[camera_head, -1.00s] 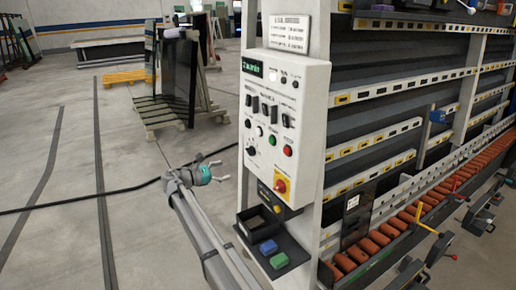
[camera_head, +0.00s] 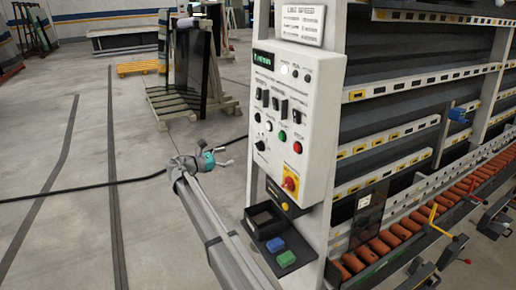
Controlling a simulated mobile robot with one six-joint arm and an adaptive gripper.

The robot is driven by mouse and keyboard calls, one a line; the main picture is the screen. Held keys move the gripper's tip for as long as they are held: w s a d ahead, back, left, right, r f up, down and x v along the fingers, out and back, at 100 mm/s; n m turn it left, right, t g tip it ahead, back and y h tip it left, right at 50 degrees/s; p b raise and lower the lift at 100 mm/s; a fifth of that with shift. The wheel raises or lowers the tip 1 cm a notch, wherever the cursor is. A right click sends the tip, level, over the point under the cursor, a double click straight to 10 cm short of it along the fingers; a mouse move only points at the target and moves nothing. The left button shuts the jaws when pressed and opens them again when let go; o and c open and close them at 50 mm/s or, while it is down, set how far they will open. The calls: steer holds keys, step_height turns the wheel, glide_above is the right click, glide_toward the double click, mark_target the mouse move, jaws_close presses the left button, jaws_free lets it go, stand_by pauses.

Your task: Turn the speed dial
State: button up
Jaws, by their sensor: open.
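The white control panel (camera_head: 301,92) stands on the front of the washer, right of the picture's middle. It carries a small green display (camera_head: 264,57), several switches and buttons, and a black rotary dial (camera_head: 260,145) at its lower left. I cannot read the dial's setting or label. A red knob on a yellow plate (camera_head: 290,181) sits low on the panel. My gripper (camera_head: 222,158) is open and empty, left of the panel and apart from it, at a height in the picture just below the dial.
A dark shelf (camera_head: 302,250) below the panel holds an open black box (camera_head: 264,219), a blue block (camera_head: 275,245) and a green block (camera_head: 286,259). The washer's roller conveyor (camera_head: 410,232) runs along the right. Floor to the left is mostly open, crossed by a black cable (camera_head: 80,194).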

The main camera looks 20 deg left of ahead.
mark_target(257, 146)
steer(key=x, duration=1.3)
steer(key=c, duration=1.1)
steer(key=shift+a, duration=0.1)
steer(key=shift+c, duration=0.3)
